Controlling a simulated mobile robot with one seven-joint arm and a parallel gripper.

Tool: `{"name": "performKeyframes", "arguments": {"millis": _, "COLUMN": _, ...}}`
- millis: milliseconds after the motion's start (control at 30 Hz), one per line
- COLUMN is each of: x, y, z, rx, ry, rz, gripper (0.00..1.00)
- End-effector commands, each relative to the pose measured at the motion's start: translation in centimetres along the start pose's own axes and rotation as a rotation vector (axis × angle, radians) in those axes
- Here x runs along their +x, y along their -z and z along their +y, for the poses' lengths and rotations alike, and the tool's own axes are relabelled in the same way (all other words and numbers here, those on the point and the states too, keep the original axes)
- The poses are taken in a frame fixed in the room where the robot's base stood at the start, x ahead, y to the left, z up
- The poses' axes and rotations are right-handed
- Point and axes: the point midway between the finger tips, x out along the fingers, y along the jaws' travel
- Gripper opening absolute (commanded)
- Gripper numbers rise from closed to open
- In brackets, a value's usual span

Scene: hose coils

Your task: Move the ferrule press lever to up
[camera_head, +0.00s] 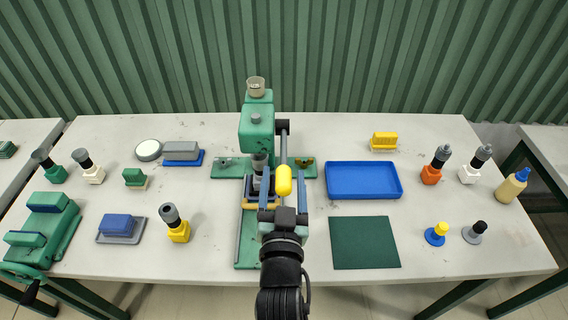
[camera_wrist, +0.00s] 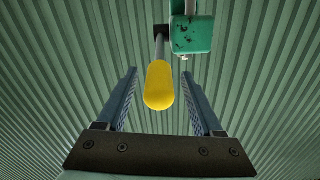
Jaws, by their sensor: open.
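The ferrule press (camera_head: 257,135) is a green machine at the middle of the table, with its head above a base plate. Its lever is a grey rod ending in a yellow grip (camera_head: 284,180), which points toward me. In the wrist view the yellow grip (camera_wrist: 159,86) appears between the two blue fingers, with space on both sides. My gripper (camera_head: 284,188) is open at the front of the press. The fingers (camera_wrist: 159,98) do not visibly touch the grip. My gripper and arm hide part of the press base.
A blue tray (camera_head: 364,194) and a dark green mat (camera_head: 365,242) lie to the right. A yellow-based fitting (camera_head: 177,231), a blue block on a grey plate (camera_head: 118,228) and a green vise-like device (camera_head: 42,232) stand to the left. Several small fittings stand at both sides.

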Motion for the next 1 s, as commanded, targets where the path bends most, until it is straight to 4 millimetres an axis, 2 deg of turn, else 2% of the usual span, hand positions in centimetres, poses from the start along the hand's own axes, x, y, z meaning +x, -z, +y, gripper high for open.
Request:
{"name": "performKeyframes", "arguments": {"millis": 33, "x": 0.8, "y": 0.2, "z": 0.0, "rx": 0.000, "ry": 0.000, "rz": 0.001, "gripper": 0.68}}
{"name": "performKeyframes", "arguments": {"millis": 200, "x": 2.4, "y": 0.1, "z": 0.0, "rx": 0.000, "ry": 0.000, "rz": 0.002, "gripper": 0.68}}
{"name": "performKeyframes", "arguments": {"millis": 600, "x": 3.0, "y": 0.0, "z": 0.0, "rx": -0.001, "ry": 0.000, "rz": 0.001, "gripper": 0.68}}
{"name": "performKeyframes", "arguments": {"millis": 667, "x": 3.0, "y": 0.0, "z": 0.0, "rx": -0.001, "ry": 0.000, "rz": 0.001, "gripper": 0.59}}
{"name": "performKeyframes", "arguments": {"millis": 1000, "x": 3.0, "y": 0.0, "z": 0.0, "rx": -0.001, "ry": 0.000, "rz": 0.001, "gripper": 0.00}}
